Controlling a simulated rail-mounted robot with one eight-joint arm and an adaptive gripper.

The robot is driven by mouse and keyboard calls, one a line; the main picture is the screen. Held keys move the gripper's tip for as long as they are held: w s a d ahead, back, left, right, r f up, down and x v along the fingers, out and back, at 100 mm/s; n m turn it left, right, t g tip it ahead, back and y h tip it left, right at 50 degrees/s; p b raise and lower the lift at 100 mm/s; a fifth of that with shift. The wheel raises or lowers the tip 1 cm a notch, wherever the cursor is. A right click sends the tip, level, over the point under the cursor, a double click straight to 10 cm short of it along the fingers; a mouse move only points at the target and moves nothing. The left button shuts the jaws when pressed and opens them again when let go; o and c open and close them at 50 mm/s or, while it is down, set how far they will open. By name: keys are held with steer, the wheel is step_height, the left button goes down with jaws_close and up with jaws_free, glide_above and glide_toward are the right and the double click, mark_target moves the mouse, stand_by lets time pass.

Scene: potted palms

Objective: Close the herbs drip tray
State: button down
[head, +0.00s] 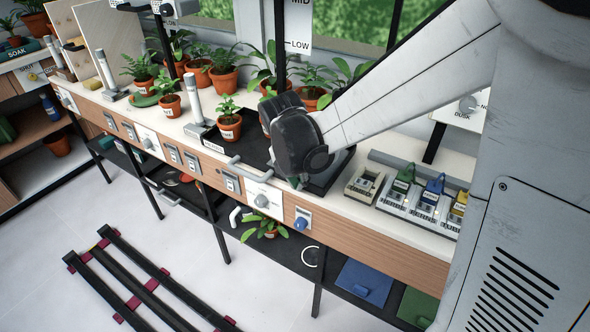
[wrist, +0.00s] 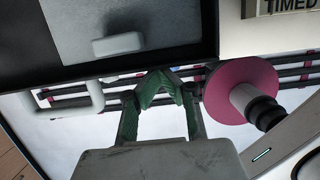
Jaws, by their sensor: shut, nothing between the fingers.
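A dark drip tray (head: 255,152) sits in the bench top, with a pale bar handle (head: 247,171) at its front edge. The small label behind it is too small to read, so I cannot tell for sure that it is the herbs tray. My gripper (head: 296,183) is at the bench's front edge, just right of the handle, and covers part of the dark area behind it. In the wrist view my green fingertips (wrist: 162,82) meet with nothing between them, close below a dark edge (wrist: 130,68). A pale bar (wrist: 87,98) shows left of them.
Potted plants (head: 228,126) stand on and behind the bench. A dial panel (head: 262,199) and a blue knob (head: 301,223) are on the bench front below my gripper. Labelled blocks (head: 430,199) stand to the right. Dark floor rails (head: 140,285) lie at lower left.

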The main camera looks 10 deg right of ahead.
steer(key=shift+w+d+r, duration=0.1)
steer(key=shift+w+d, duration=0.1)
steer(key=shift+w, duration=0.05)
steer(key=shift+a, duration=0.1)
steer(key=s+a+r+p, duration=0.3)
steer(key=s+a+r, duration=0.2)
steer(key=r, duration=0.5)
steer(key=s+d+r+m+t, duration=0.1)
steer(key=s+d+m, duration=0.2)
steer(key=m, duration=0.6)
steer(key=s+d+r+m+t+y, duration=0.1)
steer(key=s+d+r+m+t, duration=0.1)
steer(key=s+m, duration=0.4)
steer(key=s+d+r+m+t+y, duration=0.1)
steer(key=s+d+m, duration=0.4)
steer(key=m, duration=0.7)
steer(key=shift+r+t, duration=0.45)
steer(key=shift+t, duration=0.15)
